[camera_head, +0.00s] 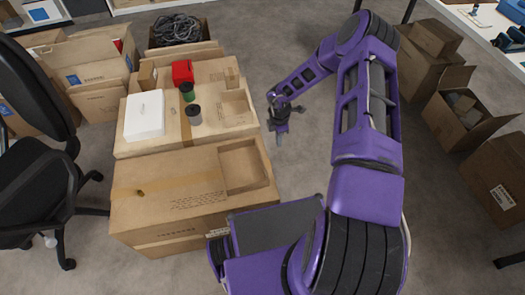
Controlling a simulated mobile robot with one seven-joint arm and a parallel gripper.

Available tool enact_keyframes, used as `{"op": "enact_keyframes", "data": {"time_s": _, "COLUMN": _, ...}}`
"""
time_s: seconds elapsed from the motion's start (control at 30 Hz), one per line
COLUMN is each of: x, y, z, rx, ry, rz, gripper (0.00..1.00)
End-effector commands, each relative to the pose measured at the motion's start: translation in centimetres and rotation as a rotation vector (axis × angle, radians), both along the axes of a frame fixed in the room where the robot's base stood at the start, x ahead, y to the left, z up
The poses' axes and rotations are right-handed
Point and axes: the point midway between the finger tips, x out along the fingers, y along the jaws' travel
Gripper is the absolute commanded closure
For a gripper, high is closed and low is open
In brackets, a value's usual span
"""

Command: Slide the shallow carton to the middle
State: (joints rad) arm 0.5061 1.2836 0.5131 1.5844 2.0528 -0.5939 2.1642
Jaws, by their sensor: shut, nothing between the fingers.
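A shallow open carton (246,165) sits on the right end of the top of the large front carton (170,200). A second, smaller shallow box shape (237,108) shows at the right end of the carton behind it; I cannot tell which of the two is meant. My gripper (279,138) points down, shut and empty, over the floor just right of the cartons. It is apart from both shallow shapes. Its fingertips are small and dark in this view.
A white box (145,115), a red item (182,72), a green-topped can (187,92) and a dark can (194,115) stand on the middle carton (215,125). A black chair (40,150) is at left. More cartons (462,110) stand at right. The left part of the front carton's top is mostly clear.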

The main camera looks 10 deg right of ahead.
Motion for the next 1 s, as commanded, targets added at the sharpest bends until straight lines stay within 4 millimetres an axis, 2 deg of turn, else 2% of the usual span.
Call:
{"op": "enact_keyframes", "data": {"time_s": 0.17, "x": 0.0, "y": 0.7, "z": -1.2, "rx": 0.036, "ry": -0.002, "rz": -0.070, "gripper": 1.00}}
{"op": "enact_keyframes", "data": {"time_s": 0.27, "x": 0.0, "y": 0.7, "z": -2.7, "rx": 0.034, "ry": -0.001, "rz": -0.067, "gripper": 1.00}}
{"op": "enact_keyframes", "data": {"time_s": 0.63, "x": 0.0, "y": 0.7, "z": -10.5, "rx": 0.032, "ry": -0.001, "rz": -0.064, "gripper": 1.00}}
{"op": "enact_keyframes", "data": {"time_s": 0.8, "x": 0.1, "y": 3.2, "z": -10.2, "rx": 0.030, "ry": -0.003, "rz": -0.059, "gripper": 1.00}}
{"op": "enact_keyframes", "data": {"time_s": 1.0, "x": 0.0, "y": 4.5, "z": -10.2, "rx": 0.030, "ry": -0.003, "rz": -0.061, "gripper": 1.00}}
